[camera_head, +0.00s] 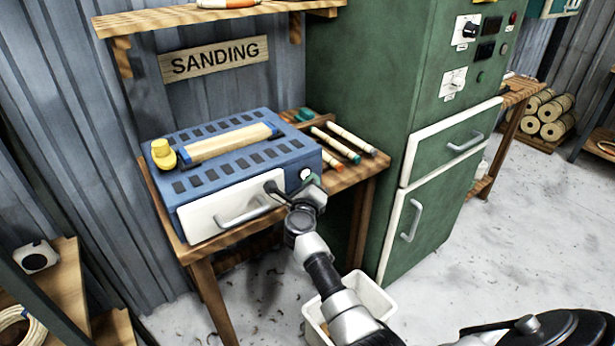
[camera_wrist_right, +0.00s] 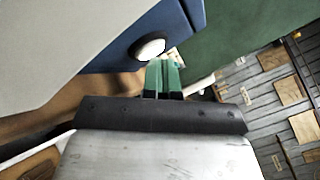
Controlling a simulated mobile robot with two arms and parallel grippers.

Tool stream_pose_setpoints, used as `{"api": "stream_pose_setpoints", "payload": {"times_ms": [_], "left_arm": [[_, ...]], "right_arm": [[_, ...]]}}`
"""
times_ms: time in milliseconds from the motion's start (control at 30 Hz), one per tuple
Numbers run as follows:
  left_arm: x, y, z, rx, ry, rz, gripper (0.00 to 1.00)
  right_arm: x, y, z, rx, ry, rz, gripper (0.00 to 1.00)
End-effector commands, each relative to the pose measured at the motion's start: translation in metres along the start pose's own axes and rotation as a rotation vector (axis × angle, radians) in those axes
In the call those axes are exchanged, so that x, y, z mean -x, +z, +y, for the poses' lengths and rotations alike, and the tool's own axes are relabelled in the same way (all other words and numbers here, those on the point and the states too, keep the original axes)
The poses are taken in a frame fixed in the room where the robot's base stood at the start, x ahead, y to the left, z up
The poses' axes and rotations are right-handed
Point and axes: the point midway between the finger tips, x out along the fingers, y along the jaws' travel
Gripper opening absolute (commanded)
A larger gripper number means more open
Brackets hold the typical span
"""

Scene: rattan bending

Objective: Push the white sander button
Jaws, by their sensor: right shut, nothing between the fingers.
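The blue sander (camera_head: 235,160) stands on a wooden table under the SANDING sign, with a white front drawer (camera_head: 230,208). Its round white button (camera_head: 305,174) is on the front face, right of the drawer. My right gripper (camera_head: 294,187) is in front of the sander beside the button. In the right wrist view the button (camera_wrist_right: 150,46) shows just beyond and slightly left of the green fingertips (camera_wrist_right: 163,68). The fingers are shut together and empty. I cannot tell whether they touch the button. My left gripper is not in view.
Several rods (camera_head: 340,142) lie on the table beside the sander. A pale bin (camera_head: 372,297) stands on the floor below my right arm.

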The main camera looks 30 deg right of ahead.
Motion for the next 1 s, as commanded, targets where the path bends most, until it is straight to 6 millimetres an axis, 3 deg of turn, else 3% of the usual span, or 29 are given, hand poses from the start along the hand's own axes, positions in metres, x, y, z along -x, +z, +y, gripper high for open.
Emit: {"api": "stream_pose_setpoints", "payload": {"times_ms": [567,1000], "left_arm": [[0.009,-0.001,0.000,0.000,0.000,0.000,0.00],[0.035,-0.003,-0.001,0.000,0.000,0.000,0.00]], "right_arm": [[0.007,-0.004,-0.006,0.000,0.000,-0.001,0.00],[0.037,-0.025,-0.029,0.000,0.000,0.001,0.00]]}}
